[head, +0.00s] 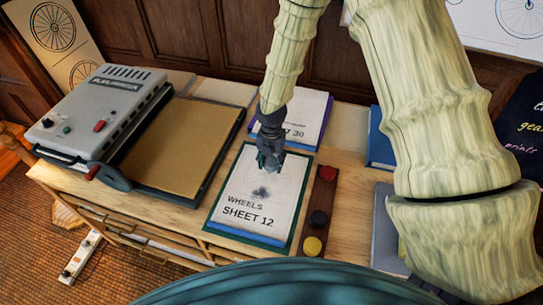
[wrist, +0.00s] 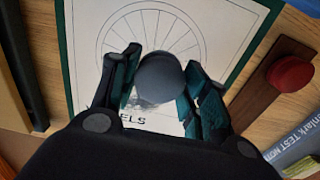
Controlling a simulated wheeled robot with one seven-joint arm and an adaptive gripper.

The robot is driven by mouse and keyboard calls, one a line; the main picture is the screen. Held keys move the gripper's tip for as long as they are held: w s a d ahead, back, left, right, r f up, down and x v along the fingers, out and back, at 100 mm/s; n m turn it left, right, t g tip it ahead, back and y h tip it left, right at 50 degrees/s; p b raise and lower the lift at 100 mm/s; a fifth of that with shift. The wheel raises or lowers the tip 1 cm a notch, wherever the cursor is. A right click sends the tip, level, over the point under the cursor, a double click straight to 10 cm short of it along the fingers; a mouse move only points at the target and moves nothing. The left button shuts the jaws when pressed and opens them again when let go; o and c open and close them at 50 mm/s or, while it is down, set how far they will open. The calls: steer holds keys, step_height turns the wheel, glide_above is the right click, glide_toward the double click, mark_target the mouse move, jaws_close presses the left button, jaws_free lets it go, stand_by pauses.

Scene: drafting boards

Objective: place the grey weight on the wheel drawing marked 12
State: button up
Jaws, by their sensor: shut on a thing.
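The wheel drawing marked "WHEELS SHEET 12" (head: 247,213) lies on a green-edged board on the wooden cabinet top in the head view. Its wheel outline also shows in the wrist view (wrist: 98,22). My gripper (head: 269,163) is over the upper part of this sheet, pointing down. In the wrist view the fingers (wrist: 162,92) are closed around a round dark grey weight (wrist: 161,78), which covers part of the wheel. A dark shadow lies on the sheet below the gripper in the head view. The weight is hidden by the gripper there.
A brown strip (head: 308,237) with red, dark and yellow knobs lies right of sheet 12. Another sheet ending in 30 (head: 313,108) lies behind it. A grey machine (head: 100,112) and a tan board (head: 180,145) are on the left.

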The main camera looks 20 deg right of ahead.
mark_target(272, 159)
steer(key=w, duration=0.2)
steer(key=w+d+p, duration=0.1)
steer(key=shift+w+d+f, duration=0.15)
steer(key=shift+w+d, duration=0.05)
steer(key=shift+w, duration=0.2)
steer(key=shift+f+p, duration=0.85)
steer(key=shift+f, duration=0.9)
steer(key=shift+f, duration=0.15)
steer(key=o, duration=1.4)
steer(key=shift+r, duration=0.2)
step_height(272, 159, up, 12)
steer(key=b, duration=0.3)
